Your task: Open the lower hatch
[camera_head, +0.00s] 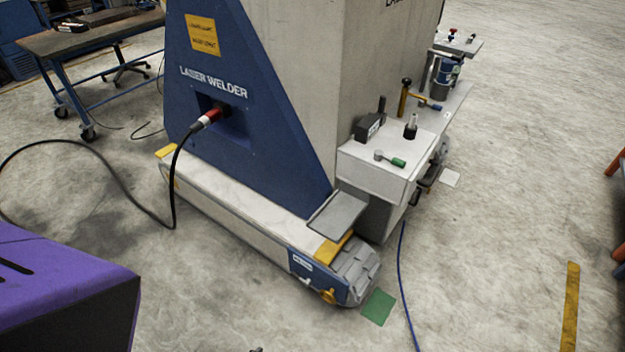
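The laser welder (250,110) stands in the middle, with a blue side panel and a pale body. I cannot tell for certain which part is the lower hatch. A grey flat plate (338,214) sits tilted on its low base, near the front end. The base end (322,277) is blue with a small label, a yellow-orange knob (328,296) and a small light handle beside it. No gripper can be made out. A tiny dark tip shows at the bottom edge, too small to identify.
A black cable runs from a red-and-white plug (209,118) to the floor at left. A blue cable (402,285) lies right of the base. A side shelf (375,165) carries small levers. A workbench (85,38) stands back left. The right-hand floor is mostly clear.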

